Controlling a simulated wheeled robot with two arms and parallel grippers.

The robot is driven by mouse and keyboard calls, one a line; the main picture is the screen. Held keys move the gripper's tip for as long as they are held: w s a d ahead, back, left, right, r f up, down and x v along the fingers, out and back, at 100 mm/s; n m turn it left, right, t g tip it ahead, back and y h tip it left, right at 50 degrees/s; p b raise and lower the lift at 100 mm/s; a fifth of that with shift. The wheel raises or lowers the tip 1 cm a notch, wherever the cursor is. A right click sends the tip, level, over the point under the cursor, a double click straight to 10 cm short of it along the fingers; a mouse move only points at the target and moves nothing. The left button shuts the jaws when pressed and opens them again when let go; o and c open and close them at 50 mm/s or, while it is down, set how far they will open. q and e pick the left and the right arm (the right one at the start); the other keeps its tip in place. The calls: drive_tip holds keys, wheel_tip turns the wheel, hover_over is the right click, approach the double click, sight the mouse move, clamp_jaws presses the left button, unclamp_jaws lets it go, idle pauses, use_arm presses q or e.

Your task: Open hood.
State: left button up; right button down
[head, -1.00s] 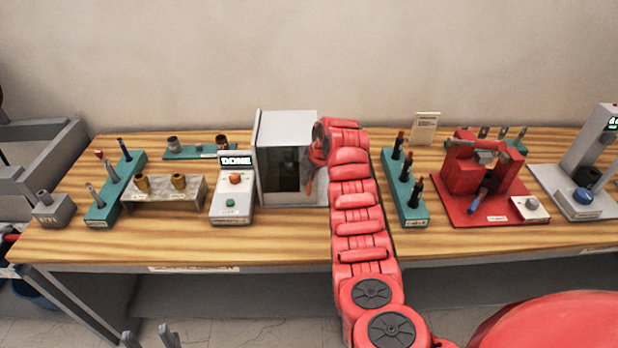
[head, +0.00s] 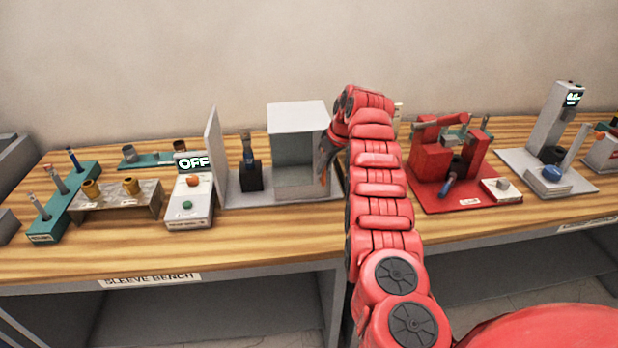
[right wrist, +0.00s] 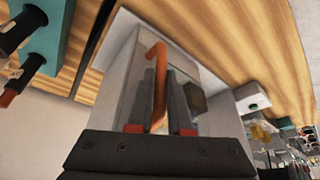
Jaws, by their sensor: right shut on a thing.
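The hood (head: 297,112) is a pale grey box, standing at the right part of its base plate (head: 235,198). The left part of the base is uncovered, and an upright grey panel (head: 213,155) stands at its left end. On the uncovered base stands a black block (head: 250,177) with a dark-topped part (head: 247,147) upright in it. My right gripper (head: 325,165) is at the hood's right front side. In the right wrist view its fingers (right wrist: 158,115) are shut on an orange curved handle (right wrist: 155,70) against the grey hood. My left gripper is not in view.
Left of the hood are a control box (head: 190,205) reading OFF, a stand with brass sleeves (head: 120,195) and a teal rack (head: 65,205). Right of my arm are a red fixture (head: 450,165) and a grey press-like device (head: 550,140).

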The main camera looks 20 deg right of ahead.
drive_tip(key=shift+s+d+r, duration=0.1)
drive_tip(key=shift+d, duration=0.4)
drive_tip(key=c, duration=0.8)
unclamp_jaws()
drive_tip(key=shift+c, duration=0.2)
